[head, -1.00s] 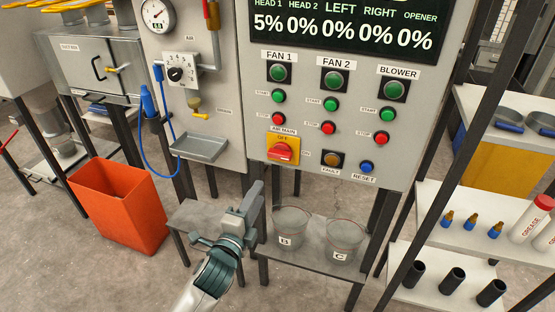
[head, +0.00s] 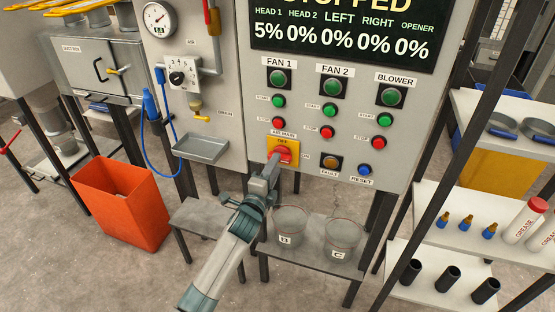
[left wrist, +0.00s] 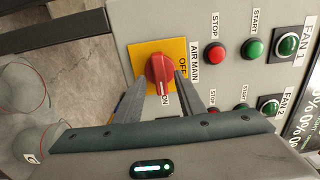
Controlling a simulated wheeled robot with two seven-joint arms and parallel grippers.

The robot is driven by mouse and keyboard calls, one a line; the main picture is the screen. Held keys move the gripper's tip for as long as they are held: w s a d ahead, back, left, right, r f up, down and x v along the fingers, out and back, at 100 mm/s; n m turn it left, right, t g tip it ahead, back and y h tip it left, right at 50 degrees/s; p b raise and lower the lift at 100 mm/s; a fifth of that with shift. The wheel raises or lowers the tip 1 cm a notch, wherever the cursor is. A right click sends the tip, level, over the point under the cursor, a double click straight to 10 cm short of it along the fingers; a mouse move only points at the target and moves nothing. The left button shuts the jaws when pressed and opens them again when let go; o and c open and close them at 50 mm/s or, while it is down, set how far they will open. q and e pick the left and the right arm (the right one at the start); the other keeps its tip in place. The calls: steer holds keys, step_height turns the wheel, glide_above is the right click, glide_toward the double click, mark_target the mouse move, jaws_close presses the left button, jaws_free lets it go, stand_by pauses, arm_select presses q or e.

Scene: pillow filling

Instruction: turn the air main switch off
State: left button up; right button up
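The air main switch is a red rotary knob (head: 282,154) on a yellow plate (left wrist: 145,54), low on the grey control panel. In the left wrist view the red knob (left wrist: 160,70) has its bar pointing toward the ON label. The OFF label stands on the yellow plate, a quarter turn away. My left gripper (head: 274,168) is in front of the switch. In the left wrist view its two fingers (left wrist: 160,88) are apart, one on each side of the knob's bar. I cannot tell whether they touch it. My right gripper is not in view.
Start and stop buttons (head: 326,132) sit above and right of the switch, with a fault lamp (head: 332,162) and blue reset button (head: 364,170) beside it. Beakers (head: 341,238) stand on a low shelf below. An orange bin (head: 128,212) is at the left.

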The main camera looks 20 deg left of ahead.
arm_select(q)
steer(key=shift+w, duration=1.5)
jaws_close()
